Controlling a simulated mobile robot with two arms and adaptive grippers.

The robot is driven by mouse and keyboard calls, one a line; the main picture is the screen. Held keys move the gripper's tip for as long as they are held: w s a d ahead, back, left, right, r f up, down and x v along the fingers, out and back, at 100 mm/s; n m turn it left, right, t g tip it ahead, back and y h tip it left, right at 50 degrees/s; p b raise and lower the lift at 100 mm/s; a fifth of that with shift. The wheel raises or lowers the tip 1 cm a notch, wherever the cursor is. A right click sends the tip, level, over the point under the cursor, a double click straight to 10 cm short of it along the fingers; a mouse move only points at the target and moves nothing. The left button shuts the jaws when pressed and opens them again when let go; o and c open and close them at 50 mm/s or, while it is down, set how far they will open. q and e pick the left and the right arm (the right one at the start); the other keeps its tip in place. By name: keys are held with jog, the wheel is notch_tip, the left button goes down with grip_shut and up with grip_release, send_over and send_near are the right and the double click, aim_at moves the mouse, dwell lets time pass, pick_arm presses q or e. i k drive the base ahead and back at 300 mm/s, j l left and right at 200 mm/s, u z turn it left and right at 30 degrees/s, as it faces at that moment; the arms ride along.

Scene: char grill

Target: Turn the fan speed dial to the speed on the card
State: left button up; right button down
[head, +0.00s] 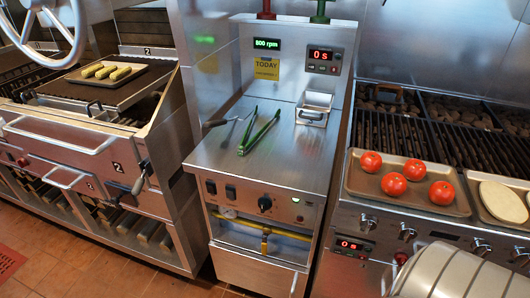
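A black round dial (265,203) sits on the front panel of the steel centre unit, right of two dark rocker switches. I take it as the fan speed dial; its pointer setting is too small to read. A green display (267,44) on the upright back panel reads 800 rpm. A yellow card (266,67) headed TODAY is on the panel below that display; its smaller line is too small to read. Neither of my grippers is in view, and nothing covers the dial.
Green-handled tongs (260,132) lie on the centre worktop beside a small steel container (315,108). A yellow pipe (265,231) runs below the dial panel. Right, a tray (359,184) holds tomatoes on the grill. A white striped object (440,275) fills the lower right. Floor shows at lower left.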

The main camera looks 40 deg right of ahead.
aim_at(264, 204)
jog(key=z, duration=1.1)
